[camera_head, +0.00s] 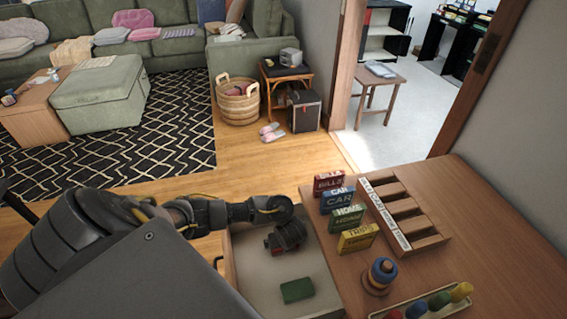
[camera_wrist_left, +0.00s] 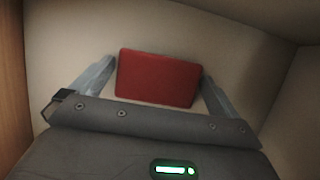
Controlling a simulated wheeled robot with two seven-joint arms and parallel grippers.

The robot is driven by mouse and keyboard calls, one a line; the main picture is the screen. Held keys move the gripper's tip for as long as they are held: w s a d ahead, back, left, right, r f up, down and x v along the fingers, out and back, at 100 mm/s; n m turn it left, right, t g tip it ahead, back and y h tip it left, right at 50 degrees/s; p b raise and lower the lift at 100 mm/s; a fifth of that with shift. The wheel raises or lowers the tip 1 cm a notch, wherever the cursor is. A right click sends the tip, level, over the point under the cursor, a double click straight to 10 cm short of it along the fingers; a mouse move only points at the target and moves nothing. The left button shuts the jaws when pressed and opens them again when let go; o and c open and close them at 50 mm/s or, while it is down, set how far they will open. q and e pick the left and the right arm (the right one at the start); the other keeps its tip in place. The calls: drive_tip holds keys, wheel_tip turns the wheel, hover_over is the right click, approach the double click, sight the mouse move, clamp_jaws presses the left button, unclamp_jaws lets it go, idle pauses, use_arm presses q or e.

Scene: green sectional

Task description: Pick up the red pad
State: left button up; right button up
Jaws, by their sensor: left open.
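The red pad (camera_wrist_left: 157,78) lies on the pale floor of the open drawer (camera_head: 321,262). In the left wrist view it is between the two fingers of my left gripper (camera_wrist_left: 159,72), and they are spread apart on either side of it. I cannot tell whether either finger touches it. In the head view my left gripper (camera_head: 284,243) reaches down into the drawer and hides most of the pad; a small red part (camera_head: 268,243) shows beside it. My right gripper is not in view.
A green pad (camera_head: 297,290) lies in the same drawer, nearer to me. The drawer walls stand close around my gripper. On the wooden desk (camera_head: 480,230) are labelled boxes (camera_head: 345,225), a slotted wooden rack (camera_head: 404,212), a stacking toy (camera_head: 380,275) and a peg tray (camera_head: 425,303).

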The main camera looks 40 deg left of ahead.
use_arm(q)
drive_tip(key=c, duration=0.7)
wheel_tip(320, 180, up, 10)
drive_tip(key=p, duration=0.7)
